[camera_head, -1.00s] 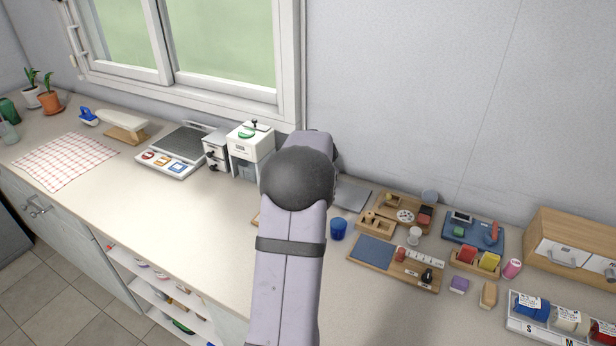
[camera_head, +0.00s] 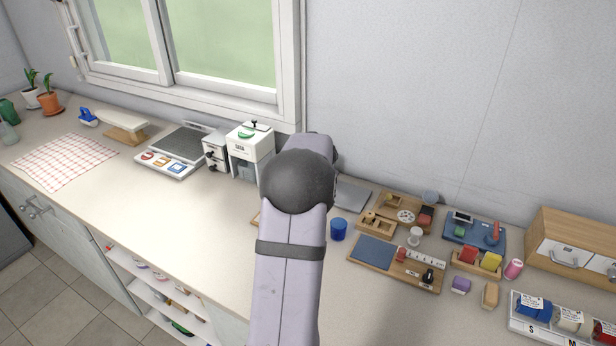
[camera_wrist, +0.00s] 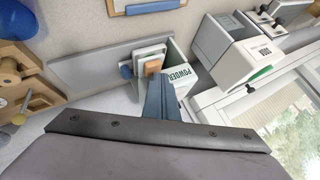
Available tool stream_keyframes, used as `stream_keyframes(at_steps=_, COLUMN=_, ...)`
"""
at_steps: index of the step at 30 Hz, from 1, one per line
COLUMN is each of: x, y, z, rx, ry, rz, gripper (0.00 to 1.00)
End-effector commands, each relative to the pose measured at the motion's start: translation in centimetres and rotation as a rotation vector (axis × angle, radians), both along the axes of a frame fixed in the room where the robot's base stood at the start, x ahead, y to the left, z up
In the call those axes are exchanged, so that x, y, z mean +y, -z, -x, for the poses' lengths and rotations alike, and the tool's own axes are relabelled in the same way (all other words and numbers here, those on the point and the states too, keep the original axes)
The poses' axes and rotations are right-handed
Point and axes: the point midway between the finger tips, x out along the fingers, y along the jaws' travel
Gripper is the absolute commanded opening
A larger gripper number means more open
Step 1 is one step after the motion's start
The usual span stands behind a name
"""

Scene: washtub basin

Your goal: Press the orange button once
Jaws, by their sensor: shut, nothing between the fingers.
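The orange button (camera_wrist: 152,68) shows in the wrist view as a small orange block on a white plate (camera_wrist: 150,53). My gripper (camera_wrist: 158,80) is shut and empty, its blue-grey fingers pointing at the button. The fingertips are right beside the button's lower edge in the picture; I cannot tell whether they touch it. In the head view my own arm hides the button and the gripper.
A white box marked POWDER (camera_wrist: 181,72) stands close to the fingers, and a grey panel (camera_wrist: 85,69) lies on the other side. A white dispenser (camera_head: 250,147) stands left of my arm. A blue cup (camera_head: 338,230) and wooden trays (camera_head: 381,224) are to the right.

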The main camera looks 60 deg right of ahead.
Motion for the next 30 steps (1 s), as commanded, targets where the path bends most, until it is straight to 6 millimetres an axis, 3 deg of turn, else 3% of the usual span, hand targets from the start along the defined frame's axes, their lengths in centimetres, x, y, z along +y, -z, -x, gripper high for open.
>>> stream_keyframes(at_steps=30, x=0.0, y=-1.9, z=0.0, rx=0.001, ry=-0.001, rz=-0.002, gripper=0.00)
